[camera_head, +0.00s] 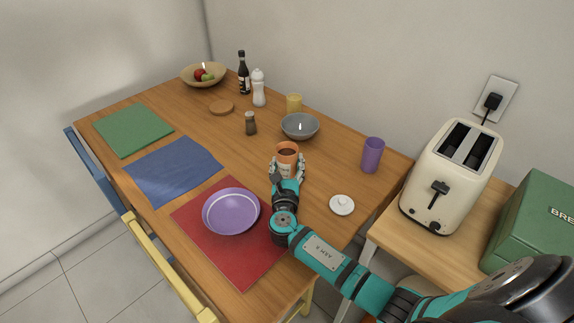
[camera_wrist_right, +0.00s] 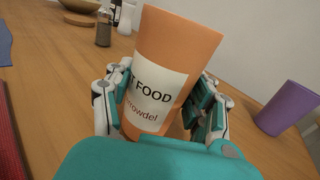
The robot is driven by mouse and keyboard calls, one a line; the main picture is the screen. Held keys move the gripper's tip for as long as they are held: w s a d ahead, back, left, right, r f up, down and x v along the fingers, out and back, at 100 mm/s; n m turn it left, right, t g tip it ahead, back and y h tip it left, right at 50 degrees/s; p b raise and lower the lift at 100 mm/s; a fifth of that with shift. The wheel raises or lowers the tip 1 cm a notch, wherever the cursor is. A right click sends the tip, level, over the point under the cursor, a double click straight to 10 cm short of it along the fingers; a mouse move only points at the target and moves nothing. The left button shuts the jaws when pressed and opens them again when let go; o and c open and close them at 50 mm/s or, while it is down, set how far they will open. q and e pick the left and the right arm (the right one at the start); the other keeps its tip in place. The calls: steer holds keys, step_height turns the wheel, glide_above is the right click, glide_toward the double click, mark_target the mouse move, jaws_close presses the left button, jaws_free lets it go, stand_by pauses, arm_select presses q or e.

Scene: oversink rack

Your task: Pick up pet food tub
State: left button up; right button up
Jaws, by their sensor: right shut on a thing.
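The pet food tub is an orange cup-shaped tub (camera_head: 287,152) with a white label, near the middle of the wooden table in the head view. In the right wrist view the tub (camera_wrist_right: 172,62) stands between my fingers, slightly tilted in the picture, its label partly reading "FOOD". My right gripper (camera_head: 287,170) is shut on the tub, with a finger on each side of it. Whether the tub's base touches the table is hidden. My left gripper is not in view.
A grey bowl (camera_head: 300,127) and a yellow cup (camera_head: 294,104) stand behind the tub. A purple plate (camera_head: 231,212) lies on a red mat (camera_head: 212,262) at the front left.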

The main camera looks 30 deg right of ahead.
mark_target(288, 162)
steer(key=c, duration=0.5)
steer(key=shift+r, duration=0.5)
steer(key=r, duration=0.1)
steer(key=r+p, duration=0.1)
steer(key=r, duration=0.1)
steer(key=shift+s, duration=0.2)
steer(key=shift+c, duration=0.7)
steer(key=s+a+r, duration=0.1)
steer(key=s+a, duration=0.2)
steer(key=s, duration=1.3)
steer(key=s+a+r+n+t+y+p, duration=0.2)
steer(key=s+a+r+n+y, duration=0.4)
steer(key=s+a+r+y, duration=0.1)
steer(key=shift+s+a+y, duration=0.8)
steer(key=shift+s+y, duration=0.1)
steer(key=shift+y, duration=0.1)
